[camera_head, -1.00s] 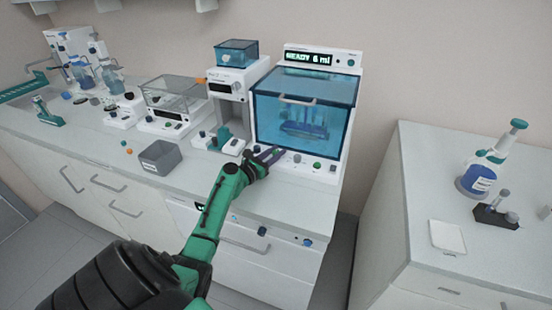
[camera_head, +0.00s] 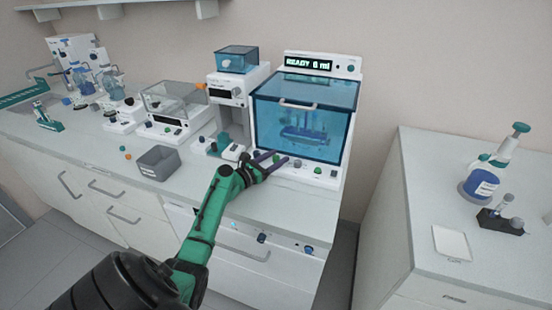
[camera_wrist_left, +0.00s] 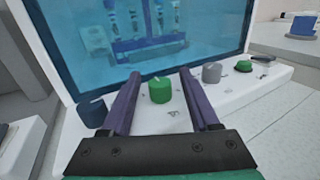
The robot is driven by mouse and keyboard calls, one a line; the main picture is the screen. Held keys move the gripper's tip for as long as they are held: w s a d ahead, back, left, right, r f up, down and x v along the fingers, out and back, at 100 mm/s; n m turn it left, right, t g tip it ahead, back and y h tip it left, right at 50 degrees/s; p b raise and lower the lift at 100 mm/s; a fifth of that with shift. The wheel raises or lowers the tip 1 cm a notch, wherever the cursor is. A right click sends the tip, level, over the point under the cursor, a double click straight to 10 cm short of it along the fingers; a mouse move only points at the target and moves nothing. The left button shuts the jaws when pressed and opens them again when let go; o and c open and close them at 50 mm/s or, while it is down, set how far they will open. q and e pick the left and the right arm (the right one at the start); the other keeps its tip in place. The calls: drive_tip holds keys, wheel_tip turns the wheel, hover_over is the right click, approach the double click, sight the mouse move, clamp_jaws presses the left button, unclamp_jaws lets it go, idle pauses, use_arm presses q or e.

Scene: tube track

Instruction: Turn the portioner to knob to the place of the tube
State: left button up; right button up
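The portioner (camera_head: 348,120) is a white cabinet with a blue transparent front and a lit display (camera_head: 309,64) reading "READY 6 ml". Its front ledge carries a green knob (camera_wrist_left: 160,91) with a pale mark on top, a blue knob (camera_wrist_left: 92,111) and a grey knob (camera_wrist_left: 211,73). My left gripper (camera_head: 277,160) is open at this ledge. In the left wrist view its purple fingers stand on either side of the green knob, with visible gaps. A blue rack (camera_wrist_left: 148,43) with several tubes shows blurred behind the front. My right gripper is out of view.
A green button (camera_wrist_left: 243,66) sits at the ledge's right end. A dispenser (camera_head: 235,88), a grey bin (camera_head: 159,163) and a glass-covered balance (camera_head: 171,99) stand to the left. The right-hand bench holds a blue bottle (camera_head: 482,186) and a white pad (camera_head: 452,243).

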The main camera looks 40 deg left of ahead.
use_arm(q)
drive_tip(key=s, duration=0.4)
drive_tip(key=s+a+b, duration=0.1)
drive_tip(key=s, duration=0.8)
drive_tip(key=shift+s+a+f, duration=0.1)
drive_tip(key=shift+s+a, duration=0.1)
drive_tip(key=shift+s, duration=0.6)
